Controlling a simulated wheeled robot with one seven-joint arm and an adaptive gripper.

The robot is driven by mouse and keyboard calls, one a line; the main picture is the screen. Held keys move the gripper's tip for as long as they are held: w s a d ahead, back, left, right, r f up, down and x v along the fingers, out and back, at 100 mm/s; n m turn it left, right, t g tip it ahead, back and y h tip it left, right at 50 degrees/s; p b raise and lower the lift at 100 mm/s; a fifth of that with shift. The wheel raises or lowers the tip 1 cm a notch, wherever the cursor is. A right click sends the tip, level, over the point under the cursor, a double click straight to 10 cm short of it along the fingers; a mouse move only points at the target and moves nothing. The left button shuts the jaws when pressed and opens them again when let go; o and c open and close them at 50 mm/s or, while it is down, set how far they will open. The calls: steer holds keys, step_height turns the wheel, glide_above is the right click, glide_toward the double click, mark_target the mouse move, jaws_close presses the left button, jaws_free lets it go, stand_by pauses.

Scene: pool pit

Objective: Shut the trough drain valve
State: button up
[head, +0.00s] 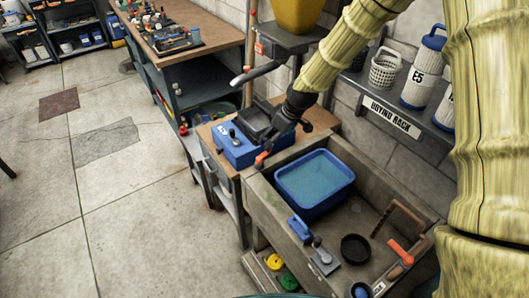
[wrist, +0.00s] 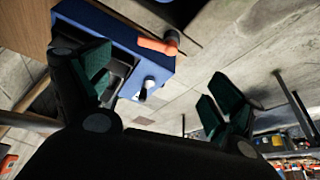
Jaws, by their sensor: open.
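The grey stone trough (head: 268,207) stands at the lower right in the head view. An orange-handled lever (head: 401,253) sits at its near right end beside a brown pipe. A second orange handle (head: 262,157) is at the trough's far left corner, by a blue box; it also shows in the wrist view (wrist: 158,45). I cannot tell for certain which is the drain valve. My gripper (head: 276,138) is above the blue box, close to the second handle.
A blue basin of water (head: 314,182) sits in the trough, with a black round dish (head: 355,248) nearby. The blue box (head: 236,150) stands on a wooden bench. A shelf with a basket (head: 385,70) and canisters is behind. Open floor (head: 150,220) lies left.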

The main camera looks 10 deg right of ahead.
mark_target(264, 154)
steer(key=shift+w+p+x, duration=0.15)
steer(key=shift+p+x, duration=0.65)
steer(key=shift+x, duration=2.2)
steer(key=shift+w+p+x, duration=0.15)
steer(key=shift+p+x, duration=0.65)
steer(key=shift+x, duration=2.25)
steer(key=shift+d, duration=0.15)
steer(key=c, duration=1)
